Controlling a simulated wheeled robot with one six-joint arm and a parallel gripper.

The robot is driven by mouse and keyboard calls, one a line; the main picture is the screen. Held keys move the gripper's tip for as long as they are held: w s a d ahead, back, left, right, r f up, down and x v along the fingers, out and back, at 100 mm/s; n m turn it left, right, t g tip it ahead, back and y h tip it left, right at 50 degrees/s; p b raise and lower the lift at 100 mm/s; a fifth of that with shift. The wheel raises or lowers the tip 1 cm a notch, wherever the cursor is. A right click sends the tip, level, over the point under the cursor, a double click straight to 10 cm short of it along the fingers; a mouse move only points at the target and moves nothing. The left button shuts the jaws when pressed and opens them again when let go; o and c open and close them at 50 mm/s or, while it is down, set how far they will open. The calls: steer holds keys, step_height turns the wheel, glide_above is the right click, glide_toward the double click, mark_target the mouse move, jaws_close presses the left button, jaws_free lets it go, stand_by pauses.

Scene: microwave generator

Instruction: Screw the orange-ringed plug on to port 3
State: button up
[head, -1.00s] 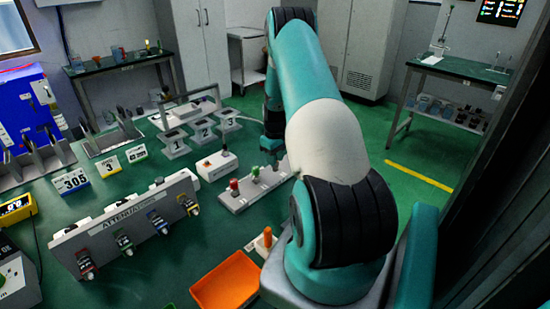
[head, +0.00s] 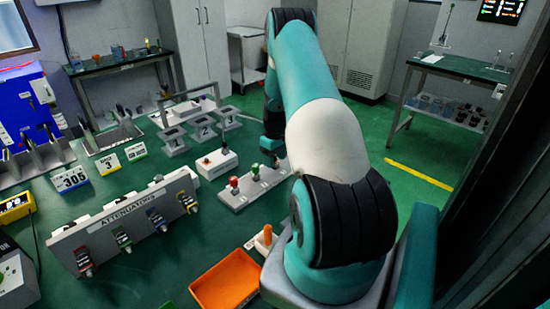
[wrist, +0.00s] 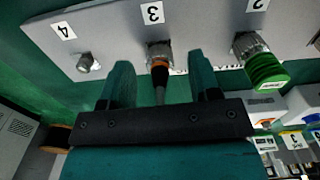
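In the wrist view a grey panel (wrist: 110,38) carries ports labelled 4, 3 and 2. The orange-ringed plug (wrist: 159,62) sits at port 3 (wrist: 156,48), in line with its metal connector, its dark tail pointing toward my gripper. I cannot tell how far it is screwed on. My gripper (wrist: 163,83) is open, with one finger on each side of the plug's tail and a visible gap to both. Port 4 (wrist: 87,62) is bare. A green-ringed plug (wrist: 265,68) is on port 2. In the head view my arm hides most of the gripper's surroundings.
In the head view, an attenuator block (head: 125,222) and an orange tray (head: 226,281) lie on the green bench. A white strip (head: 245,190) with red and green knobs and numbered stands (head: 202,129) are left of my arm. A small orange peg (head: 267,235) stands near my base.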

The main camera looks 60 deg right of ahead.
steer(key=shift+r, duration=0.1)
step_height(320, 180, up, 17)
steer(key=b, duration=0.2)
stand_by(0.4)
steer(key=shift+a+r, duration=0.1)
stand_by(0.4)
